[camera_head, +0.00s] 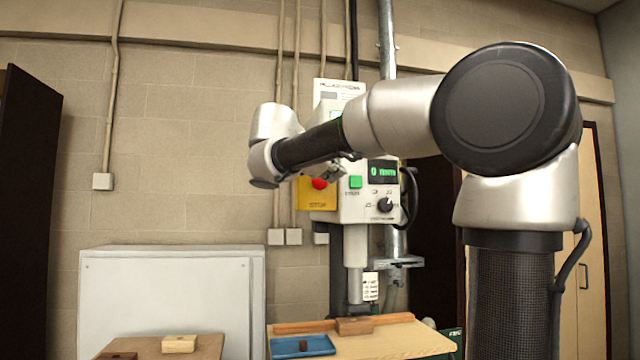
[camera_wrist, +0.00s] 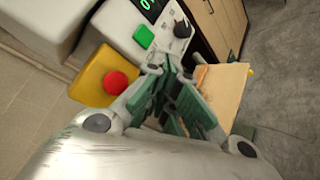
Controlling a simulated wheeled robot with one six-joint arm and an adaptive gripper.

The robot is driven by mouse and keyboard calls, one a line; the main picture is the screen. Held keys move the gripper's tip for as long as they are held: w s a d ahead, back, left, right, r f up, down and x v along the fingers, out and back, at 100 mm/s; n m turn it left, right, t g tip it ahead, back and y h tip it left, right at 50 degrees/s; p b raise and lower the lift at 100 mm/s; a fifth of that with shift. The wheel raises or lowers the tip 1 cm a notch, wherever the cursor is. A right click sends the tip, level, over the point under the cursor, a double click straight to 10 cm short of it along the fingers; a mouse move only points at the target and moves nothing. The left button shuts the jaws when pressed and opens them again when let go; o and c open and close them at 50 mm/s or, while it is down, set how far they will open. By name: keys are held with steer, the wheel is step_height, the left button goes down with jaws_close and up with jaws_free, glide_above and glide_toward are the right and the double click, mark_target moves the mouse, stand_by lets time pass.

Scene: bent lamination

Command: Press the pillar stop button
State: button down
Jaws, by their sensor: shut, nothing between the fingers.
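The red stop button (camera_head: 319,183) sits on a yellow box marked STOP (camera_head: 318,201) on the left side of the pillar machine's control head. In the wrist view the round red button (camera_wrist: 115,82) and its yellow plate (camera_wrist: 92,78) show left of my fingers. My gripper (camera_head: 335,172) is in front of the control head, its tips close to the button in the head view. In the wrist view my gripper (camera_wrist: 170,70) looks shut and empty, its tips right of the button and not seen touching it.
A green button (camera_head: 355,182), a black knob (camera_head: 385,205) and a green-lit display (camera_head: 382,171) are on the control head. Below stands a wooden table (camera_head: 400,338) with a blue tray (camera_head: 290,348). A grey cabinet (camera_head: 170,300) stands at left.

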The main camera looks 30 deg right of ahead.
steer(key=w+d, duration=0.2)
steer(key=w, duration=0.6)
steer(key=shift+d, duration=0.15)
steer(key=shift+w, duration=0.15)
stand_by(1.1)
steer(key=shift+w+d, duration=0.1)
steer(key=shift+w, duration=0.2)
steer(key=shift+w+d, duration=0.2)
steer(key=shift+w, duration=0.3)
stand_by(0.7)
steer(key=shift+s, duration=0.1)
steer(key=shift+s+a, duration=0.3)
steer(key=shift+s, duration=0.5)
steer(key=s, duration=0.2)
steer(key=s+a, duration=0.1)
steer(key=s, duration=0.1)
steer(key=shift+s+a, duration=0.2)
steer(key=shift+s, duration=0.2)
